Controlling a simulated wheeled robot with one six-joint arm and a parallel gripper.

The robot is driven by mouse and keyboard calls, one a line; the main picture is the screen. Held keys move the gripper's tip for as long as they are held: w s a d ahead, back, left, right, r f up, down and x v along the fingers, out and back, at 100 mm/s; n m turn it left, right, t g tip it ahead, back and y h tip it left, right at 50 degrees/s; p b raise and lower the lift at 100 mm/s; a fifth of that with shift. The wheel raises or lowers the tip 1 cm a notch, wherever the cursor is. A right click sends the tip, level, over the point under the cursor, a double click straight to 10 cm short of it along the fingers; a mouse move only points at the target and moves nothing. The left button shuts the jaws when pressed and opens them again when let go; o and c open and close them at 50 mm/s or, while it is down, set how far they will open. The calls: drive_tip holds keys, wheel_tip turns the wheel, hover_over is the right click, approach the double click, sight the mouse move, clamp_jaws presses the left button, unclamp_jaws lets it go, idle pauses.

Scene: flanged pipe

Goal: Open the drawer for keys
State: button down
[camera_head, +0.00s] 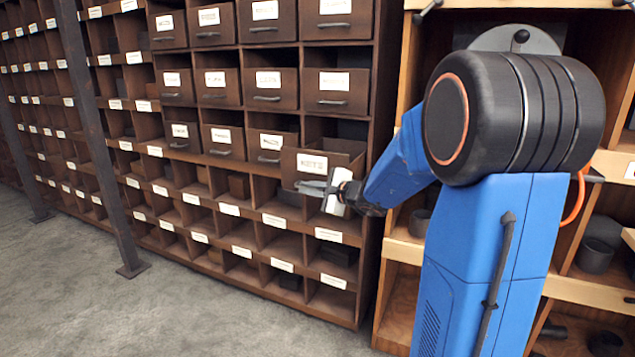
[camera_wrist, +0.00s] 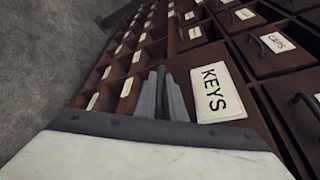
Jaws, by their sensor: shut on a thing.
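The drawer labelled KEYS (camera_head: 318,160) is at the right end of the lowest row of drawers in the brown cabinet. It stands out from the cabinet, and part of its side shows behind the front. Its white KEYS label (camera_wrist: 216,93) is readable in the wrist view. My gripper (camera_head: 312,187) is at the lower edge of the drawer front, shut on the drawer's handle. The handle is hidden by the fingers. In the wrist view my gripper's fingers (camera_wrist: 162,97) lie close together just left of the label.
Other labelled drawers with handles (camera_head: 265,146) sit left of and above it, close by. Open cubbies (camera_head: 285,240) lie below. A dark metal post (camera_head: 95,140) stands at the left. Wooden shelving (camera_head: 405,250) is on the right. The grey floor (camera_head: 150,310) in front is clear.

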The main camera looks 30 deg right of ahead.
drive_tip(key=shift+s+a, duration=0.7)
drive_tip(key=shift+a, duration=0.15)
drive_tip(key=shift+s+a, duration=0.65)
drive_tip(key=shift+a, duration=0.2)
drive_tip(key=c, duration=1.8)
unclamp_jaws()
drive_tip(key=shift+c, duration=0.2)
drive_tip(key=shift+s, duration=0.1)
drive_tip(key=v, duration=1.7)
drive_tip(key=shift+d, duration=0.1)
